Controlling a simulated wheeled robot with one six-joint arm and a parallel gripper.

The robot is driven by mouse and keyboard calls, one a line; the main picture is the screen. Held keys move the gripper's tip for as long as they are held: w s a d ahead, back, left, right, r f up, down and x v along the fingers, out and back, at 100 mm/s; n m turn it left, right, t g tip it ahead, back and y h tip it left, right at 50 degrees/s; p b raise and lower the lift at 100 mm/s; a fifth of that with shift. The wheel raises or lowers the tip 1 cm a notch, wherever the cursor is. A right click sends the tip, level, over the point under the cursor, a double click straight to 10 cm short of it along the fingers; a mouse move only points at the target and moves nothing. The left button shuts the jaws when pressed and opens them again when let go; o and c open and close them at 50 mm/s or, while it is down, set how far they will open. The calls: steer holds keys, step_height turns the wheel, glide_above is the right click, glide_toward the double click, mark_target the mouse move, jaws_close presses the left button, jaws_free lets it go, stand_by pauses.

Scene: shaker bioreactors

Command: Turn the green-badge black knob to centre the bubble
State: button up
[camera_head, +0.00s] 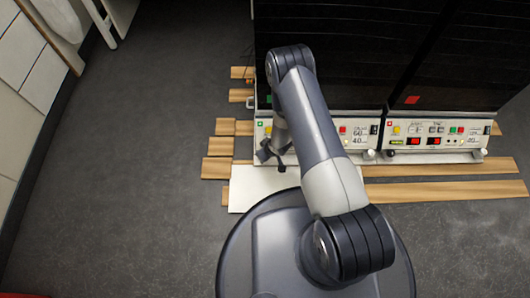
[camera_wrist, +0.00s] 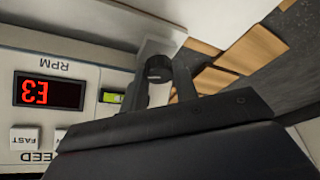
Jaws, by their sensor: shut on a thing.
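The black knob (camera_wrist: 157,66) shows in the wrist view near the corner of the white machine, between the two dark fingers of my gripper (camera_wrist: 162,78). The fingers are closed on its sides. No green badge shows on it in this view. A small yellow-green level vial (camera_wrist: 113,97) sits on the panel left of the knob; I cannot make out where its bubble lies. In the head view my gripper (camera_head: 272,152) is at the left front corner of the left shaker (camera_head: 310,128), and the knob is hidden there.
A second shaker (camera_head: 435,135) stands close on the right. Wooden boards (camera_head: 440,190) and a white plate (camera_head: 250,185) lie by the machines. Grey floor is clear at left.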

steer(key=o, duration=1)
steer(key=shift+c, duration=0.2)
steer(key=shift+m, duration=0.4)
